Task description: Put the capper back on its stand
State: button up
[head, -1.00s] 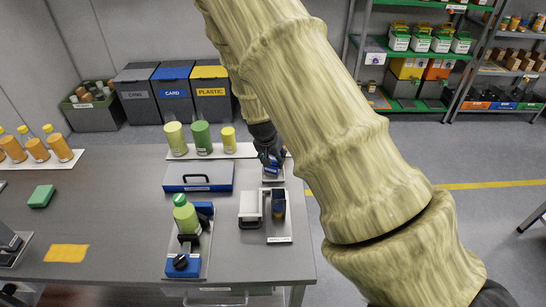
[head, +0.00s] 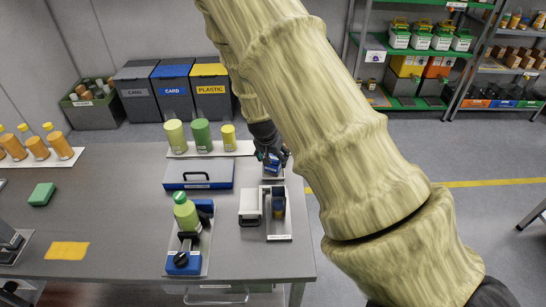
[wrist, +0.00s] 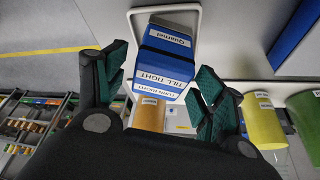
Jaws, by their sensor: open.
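The capper (wrist: 166,62) is a blue block with a dark band and white labels, one reading "TILL TIGHT". In the wrist view it sits within the white-rimmed stand (wrist: 197,20). In the head view the blue capper (head: 271,168) shows at the table's back right, just below my gripper (head: 268,152), on its small pale stand (head: 273,177). In the wrist view my gripper (wrist: 157,88) is open, with one green-padded finger on each side of the capper's near end. I cannot tell whether the pads touch it.
A blue case (head: 198,174) lies left of the stand. A white handled block (head: 250,206) and a tray (head: 279,236) holding a dark jar are in front. A green-capped bottle (head: 186,213) stands in a blue-and-black fixture (head: 184,262).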

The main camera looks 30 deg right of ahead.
jog(key=b+v, duration=0.3)
jog(key=v, duration=0.9)
jog(key=shift+d, duration=0.1)
dwell(2.1)
